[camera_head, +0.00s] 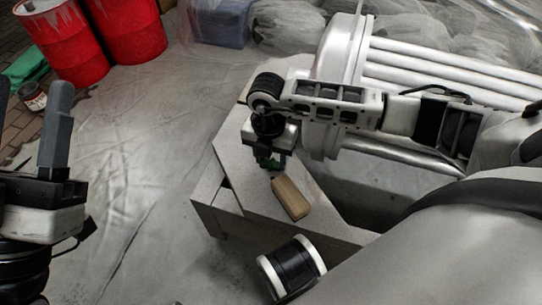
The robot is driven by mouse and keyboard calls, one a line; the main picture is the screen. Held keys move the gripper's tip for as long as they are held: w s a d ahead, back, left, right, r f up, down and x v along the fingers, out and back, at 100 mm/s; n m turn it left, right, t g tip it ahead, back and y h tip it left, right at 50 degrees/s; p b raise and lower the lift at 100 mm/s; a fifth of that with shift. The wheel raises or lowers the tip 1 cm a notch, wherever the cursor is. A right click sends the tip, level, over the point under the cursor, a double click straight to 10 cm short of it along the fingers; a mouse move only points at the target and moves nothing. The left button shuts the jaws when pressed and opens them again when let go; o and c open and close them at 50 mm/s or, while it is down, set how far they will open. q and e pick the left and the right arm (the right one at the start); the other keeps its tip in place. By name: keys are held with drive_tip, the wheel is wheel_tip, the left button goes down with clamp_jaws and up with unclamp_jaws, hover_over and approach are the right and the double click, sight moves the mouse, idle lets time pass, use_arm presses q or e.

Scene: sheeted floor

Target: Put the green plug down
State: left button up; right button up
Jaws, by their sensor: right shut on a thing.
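The green plug (268,163) is between the fingers of my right gripper (270,156), which is shut on it. Only a small part of the plug shows below the gripper. The gripper points down over the pale table (240,180); I cannot tell whether the plug touches the tabletop. My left gripper (30,108) is at the left edge of the view, away from the table. Its fingers stand apart and nothing shows between them; one finger is partly cut off by the picture edge.
A tan wooden block (290,198) lies on the table just right of and below the plug. A large white cylindrical frame (340,75) stands behind it. Red drums (66,42), a small can (32,96) and a blue box (221,22) are farther back. The sheeted floor (140,190) between is clear.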

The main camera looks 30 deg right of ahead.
drive_tip(key=shift+f, duration=0.2)
drive_tip(key=o, duration=1)
drive_tip(key=shift+c, duration=0.2)
use_arm(q)
drive_tip(key=shift+r, duration=0.1)
use_arm(e)
drive_tip(key=shift+r, duration=0.25)
wheel_tip(320, 180, up, 6)
drive_tip(key=p, duration=0.3)
drive_tip(key=shift+w, duration=0.1)
use_arm(q)
wheel_tip(320, 180, down, 10)
drive_tip(key=s+n+g+y+p, duration=0.1)
drive_tip(key=n+g+y+p, duration=0.2)
drive_tip(key=n+g+y, duration=0.2)
drive_tip(key=shift+s+d+n, duration=0.2)
drive_tip(key=shift+d+n, duration=0.25)
drive_tip(key=shift+n, duration=1.45)
use_arm(e)
wheel_tip(320, 180, up, 6)
drive_tip(key=shift+a, duration=0.15)
use_arm(q)
drive_tip(key=shift+y, duration=0.3)
